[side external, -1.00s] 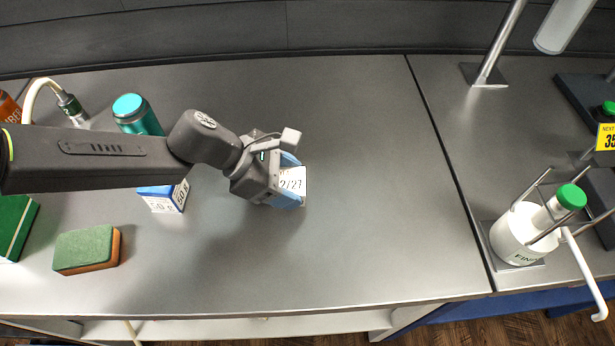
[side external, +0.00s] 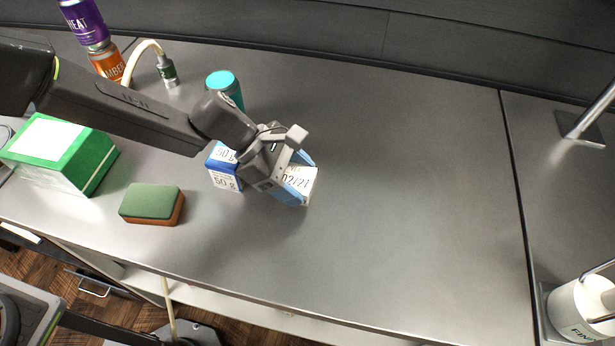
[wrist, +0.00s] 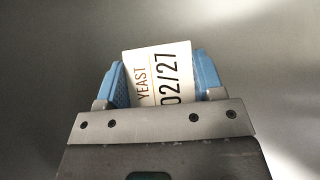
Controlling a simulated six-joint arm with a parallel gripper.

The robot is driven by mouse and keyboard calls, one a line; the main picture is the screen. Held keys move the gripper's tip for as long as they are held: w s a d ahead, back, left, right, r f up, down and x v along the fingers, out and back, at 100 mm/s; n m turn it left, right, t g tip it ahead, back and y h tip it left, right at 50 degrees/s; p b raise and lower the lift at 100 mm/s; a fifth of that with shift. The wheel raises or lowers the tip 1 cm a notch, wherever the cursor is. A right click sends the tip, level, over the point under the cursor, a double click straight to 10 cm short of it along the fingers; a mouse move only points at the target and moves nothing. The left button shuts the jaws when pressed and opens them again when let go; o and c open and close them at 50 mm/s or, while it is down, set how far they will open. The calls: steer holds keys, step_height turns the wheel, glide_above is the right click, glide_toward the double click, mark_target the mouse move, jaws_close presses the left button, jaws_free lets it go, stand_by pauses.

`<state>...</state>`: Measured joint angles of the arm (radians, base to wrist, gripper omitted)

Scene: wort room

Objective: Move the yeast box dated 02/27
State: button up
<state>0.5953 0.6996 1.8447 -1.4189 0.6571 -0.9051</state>
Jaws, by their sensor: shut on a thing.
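The yeast box (side external: 298,184) is white, with a label that reads "YEAST 02/27" in the wrist view (wrist: 163,78). My gripper (side external: 303,180) is shut on it, with one blue finger pad on each side. In the side external view the box is just right of a blue and white 50 g box (side external: 226,175). A shadow lies on the counter (side external: 400,200) near the held box; its exact height above the counter cannot be told. The lower part of the box is hidden by my gripper in the wrist view.
A teal-capped container (side external: 223,88) stands behind the 50 g box. A green sponge (side external: 152,203) and a green and white box (side external: 62,155) lie to the left. A white bottle (side external: 577,306) stands far right. The counter right of my gripper is clear.

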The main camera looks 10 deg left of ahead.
mark_target(291, 174)
steer(key=shift+a, duration=0.15)
steer(key=o, duration=1)
steer(key=shift+r, duration=0.1)
steer(key=r, duration=0.4)
steer(key=shift+w+a+r, duration=0.2)
steer(key=shift+a+r, duration=0.1)
steer(key=shift+a, duration=0.05)
steer(key=w+a+r, duration=0.1)
steer(key=a+r, duration=0.1)
steer(key=a, duration=0.1)
steer(key=a+r, duration=0.2)
steer(key=a, duration=0.2)
steer(key=w+a+r, duration=0.1)
steer(key=a+r, duration=0.1)
steer(key=a, duration=0.1)
steer(key=shift+w+a+r, duration=0.15)
steer(key=shift+w+a, duration=0.15)
